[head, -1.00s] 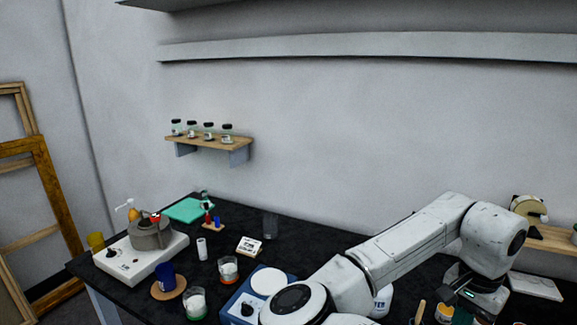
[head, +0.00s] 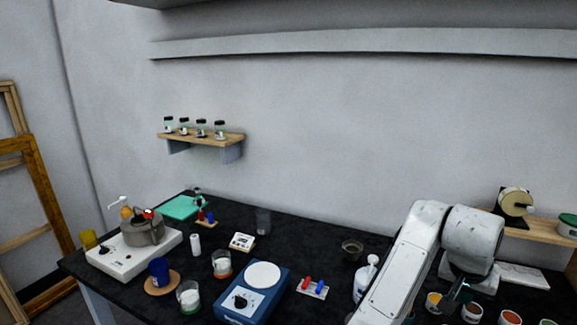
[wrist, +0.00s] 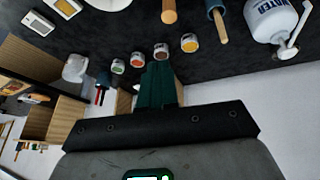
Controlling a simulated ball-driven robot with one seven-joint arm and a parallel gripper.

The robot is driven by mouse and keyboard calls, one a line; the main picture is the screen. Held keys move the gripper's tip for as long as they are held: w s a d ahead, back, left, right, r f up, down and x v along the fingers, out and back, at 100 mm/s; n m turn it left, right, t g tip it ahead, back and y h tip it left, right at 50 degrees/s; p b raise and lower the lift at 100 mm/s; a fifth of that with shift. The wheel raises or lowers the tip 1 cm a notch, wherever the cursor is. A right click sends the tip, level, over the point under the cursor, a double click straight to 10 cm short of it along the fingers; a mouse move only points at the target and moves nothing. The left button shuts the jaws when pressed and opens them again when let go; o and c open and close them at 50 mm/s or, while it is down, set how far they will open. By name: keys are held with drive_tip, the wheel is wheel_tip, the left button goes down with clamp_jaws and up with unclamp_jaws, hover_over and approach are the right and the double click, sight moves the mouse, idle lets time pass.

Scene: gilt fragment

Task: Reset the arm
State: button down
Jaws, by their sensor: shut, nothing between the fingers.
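My arm stands at the right of the head view, folded at the elbow. My gripper (head: 455,294) hangs low there, partly hidden behind the arm, close to small jars. In the wrist view my gripper's dark green fingers (wrist: 158,84) are together with nothing between them. I cannot tell the exact gap between fingertips and jars.
A wooden shelf (head: 548,234) stands at the right. The air above the table's middle is clear.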

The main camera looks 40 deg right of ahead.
drive_tip(key=w+a+f+n+t+b, duration=0.1)
drive_tip(key=w+a+f+n, duration=0.3)
drive_tip(key=a+f+n, duration=0.15)
drive_tip(key=w+a+f+n+t+b, duration=0.1)
drive_tip(key=w+a+f+n+t, duration=0.1)
drive_tip(key=w+a+f+n, duration=0.4)
drive_tip(key=s+a+f+n+y+b, duration=0.1)
drive_tip(key=s+a+f+n+y, duration=0.1)
drive_tip(key=s+a+f, duration=0.3)
drive_tip(key=s+a+f+n+g+y, duration=0.1)
drive_tip(key=s+a+f, duration=0.4)
drive_tip(key=a+f, duration=0.5)
drive_tip(key=a+n+y, duration=0.1)
drive_tip(key=a+y, duration=0.1)
drive_tip(key=a, duration=0.2)
drive_tip(key=shift+s+a+f+b, duration=0.25)
drive_tip(key=shift+s+f+b, duration=0.1)
